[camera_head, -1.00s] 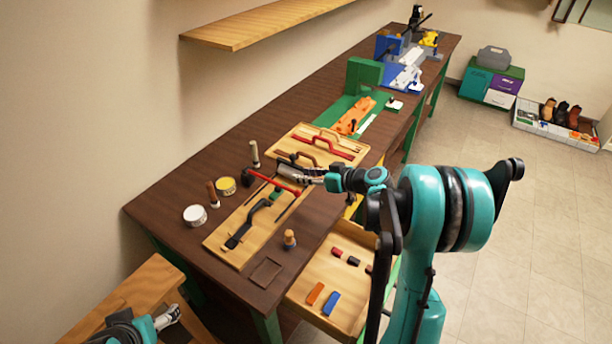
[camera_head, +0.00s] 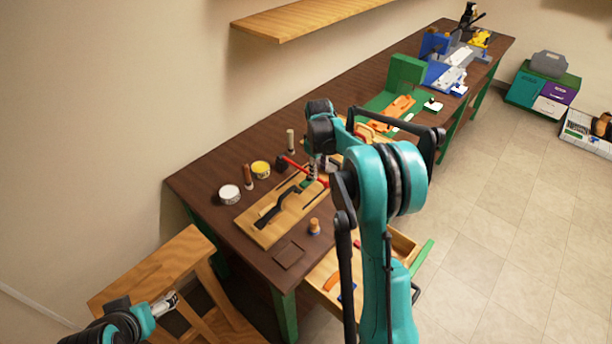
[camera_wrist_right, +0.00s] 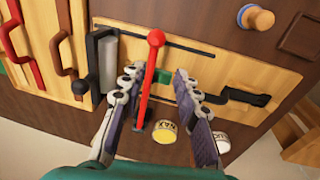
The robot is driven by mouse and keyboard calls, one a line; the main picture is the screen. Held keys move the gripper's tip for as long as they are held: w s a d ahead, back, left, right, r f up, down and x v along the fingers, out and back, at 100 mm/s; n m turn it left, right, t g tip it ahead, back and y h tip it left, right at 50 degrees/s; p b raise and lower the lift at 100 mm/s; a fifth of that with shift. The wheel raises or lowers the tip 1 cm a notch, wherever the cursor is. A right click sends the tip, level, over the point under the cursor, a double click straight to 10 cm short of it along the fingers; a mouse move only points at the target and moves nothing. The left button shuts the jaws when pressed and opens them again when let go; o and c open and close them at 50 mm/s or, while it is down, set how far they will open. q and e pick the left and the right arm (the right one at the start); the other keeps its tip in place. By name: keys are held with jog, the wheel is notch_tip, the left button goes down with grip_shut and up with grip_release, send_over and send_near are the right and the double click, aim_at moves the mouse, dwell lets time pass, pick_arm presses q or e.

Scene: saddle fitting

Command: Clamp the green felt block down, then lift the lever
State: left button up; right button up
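The red lever (camera_head: 294,166) stands out from a dark base at the back edge of the wooden board (camera_head: 257,231). In the right wrist view the red lever (camera_wrist_right: 146,85) runs between the two fingers of my right gripper (camera_wrist_right: 157,75). The fingers are apart, with gaps on both sides of the lever. The green felt block (camera_wrist_right: 164,77) shows partly on the board behind the lever; whether anything presses on it is unclear. In the head view my right gripper (camera_head: 318,172) points down over the lever. My left gripper (camera_head: 165,303) is low at left, away from the board.
A black handle (camera_head: 277,206) lies on the board. Tins (camera_head: 229,194) and (camera_head: 261,169) stand behind it, and a wooden knob (camera_head: 314,226) at its right. An open drawer (camera_head: 325,268) juts out in front. A stool (camera_head: 165,265) is at the left.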

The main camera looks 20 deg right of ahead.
aim_at(321, 181)
jog(key=shift+g+h, duration=0.3)
jog(key=shift+h, duration=0.1)
jog(key=f, duration=0.2)
jog(key=d+f+b, duration=0.1)
jog(key=f, duration=0.1)
jog(key=w+f, duration=0.1)
jog(key=f, duration=0.1)
jog(key=shift+d+f+b, duration=0.25)
jog(key=shift+d+b, duration=0.1)
grip_shut()
